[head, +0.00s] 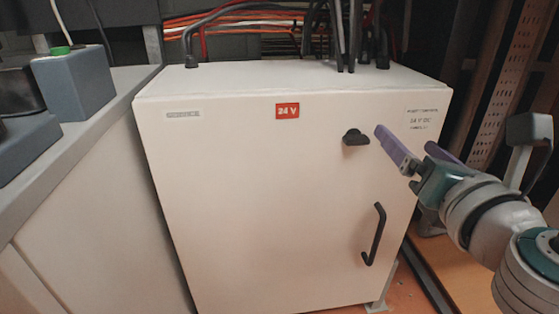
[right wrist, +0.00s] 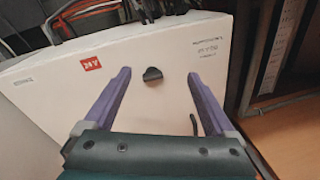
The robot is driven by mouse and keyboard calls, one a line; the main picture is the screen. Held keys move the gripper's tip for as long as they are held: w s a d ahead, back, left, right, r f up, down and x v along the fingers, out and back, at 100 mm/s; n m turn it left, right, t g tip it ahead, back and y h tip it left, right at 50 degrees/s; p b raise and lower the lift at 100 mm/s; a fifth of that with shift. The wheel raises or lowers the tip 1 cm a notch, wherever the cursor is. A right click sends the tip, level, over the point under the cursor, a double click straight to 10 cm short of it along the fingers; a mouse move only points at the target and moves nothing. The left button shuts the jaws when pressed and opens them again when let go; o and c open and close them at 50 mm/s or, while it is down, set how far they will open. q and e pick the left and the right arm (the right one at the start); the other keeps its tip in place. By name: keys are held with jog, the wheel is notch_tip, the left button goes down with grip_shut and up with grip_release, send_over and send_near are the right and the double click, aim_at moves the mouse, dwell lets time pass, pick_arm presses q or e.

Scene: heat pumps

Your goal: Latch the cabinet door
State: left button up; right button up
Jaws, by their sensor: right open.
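The white cabinet's door (head: 250,200) faces me and looks closed, flush with the cabinet front. A black latch knob (head: 355,138) sits at the door's upper right, its grip lying roughly sideways. A black bar handle (head: 374,234) is below it. My right gripper (head: 412,146) is open and empty just right of the latch knob, apart from it. In the right wrist view the latch knob (right wrist: 153,76) lies ahead, between the two purple fingers (right wrist: 158,82). The handle is mostly hidden there. My left gripper is not in view.
Black cables (head: 345,35) enter the cabinet top, with orange cables behind. A perforated metal upright (head: 512,70) is at the right.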

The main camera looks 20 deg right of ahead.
aim_at(359, 144)
notch_tip(359, 144, down, 7)
jog(key=w+n+t+y+b, duration=0.1)
jog(key=w+n+y+b, duration=0.1)
jog(key=n+b, duration=0.2)
jog(key=shift+n, duration=0.3)
jog(key=b+x, duration=0.1)
jog(key=x, duration=0.2)
jog(key=b+x, duration=0.1)
jog(key=x, duration=0.2)
jog(key=b+x, duration=0.1)
jog(key=x, duration=0.3)
jog(key=shift+a+r, duration=0.3)
jog(key=shift+a, duration=0.05)
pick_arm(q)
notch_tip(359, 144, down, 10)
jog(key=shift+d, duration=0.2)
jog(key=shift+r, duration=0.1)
pick_arm(e)
jog(key=c, duration=1.4)
